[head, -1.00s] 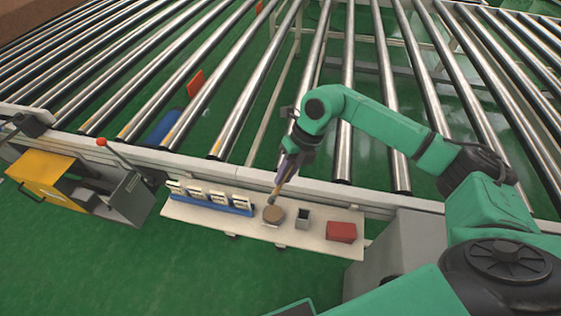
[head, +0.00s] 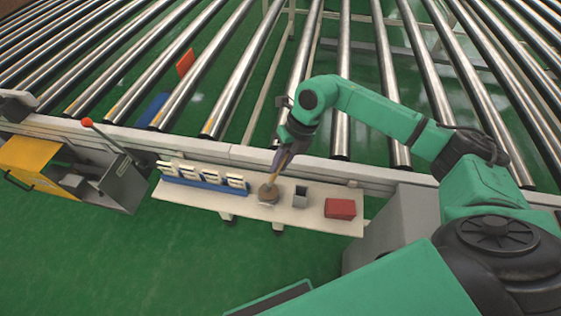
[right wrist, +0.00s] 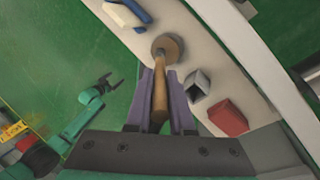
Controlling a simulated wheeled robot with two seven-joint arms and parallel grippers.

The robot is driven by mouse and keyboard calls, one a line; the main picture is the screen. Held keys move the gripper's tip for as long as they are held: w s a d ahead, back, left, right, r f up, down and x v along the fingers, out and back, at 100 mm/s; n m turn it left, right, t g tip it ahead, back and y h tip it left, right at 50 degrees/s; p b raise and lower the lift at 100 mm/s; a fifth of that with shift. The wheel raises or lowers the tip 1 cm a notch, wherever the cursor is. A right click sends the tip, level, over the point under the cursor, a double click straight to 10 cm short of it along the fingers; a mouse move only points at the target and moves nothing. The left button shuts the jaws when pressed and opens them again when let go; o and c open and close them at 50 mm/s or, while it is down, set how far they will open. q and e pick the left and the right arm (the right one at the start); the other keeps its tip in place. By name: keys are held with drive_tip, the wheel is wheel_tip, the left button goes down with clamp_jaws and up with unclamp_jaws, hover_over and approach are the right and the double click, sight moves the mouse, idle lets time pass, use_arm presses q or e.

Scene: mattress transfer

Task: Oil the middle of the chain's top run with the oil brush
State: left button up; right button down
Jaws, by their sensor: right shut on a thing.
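My right gripper (head: 282,160) is shut on the wooden handle of the oil brush (head: 273,180) above the white shelf. In the right wrist view, the handle (right wrist: 158,92) lies between the purple fingers (right wrist: 160,100). The brush's far end meets a round brown pot (head: 268,195) in the picture; this pot also shows in the right wrist view (right wrist: 172,45). I cannot tell whether the bristles touch it. My left gripper shows small in the right wrist view (right wrist: 106,83), with its fingers apart, away from the shelf. I cannot make out the chain.
The shelf (head: 325,224) also holds a blue rack (head: 205,185) with white pieces, a grey open box (head: 300,197) and a red block (head: 340,208). A yellow case (head: 28,165) and a lever with a red knob (head: 87,122) are at left. Rollers (head: 345,70) lie behind.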

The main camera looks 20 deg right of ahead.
drive_tip(key=shift+f+b, duration=0.55)
drive_tip(key=shift+f, duration=0.1)
idle(1.4)
wheel_tip(320, 180, up, 7)
drive_tip(key=p, duration=0.5)
drive_tip(key=shift+r, duration=0.1)
idle(0.7)
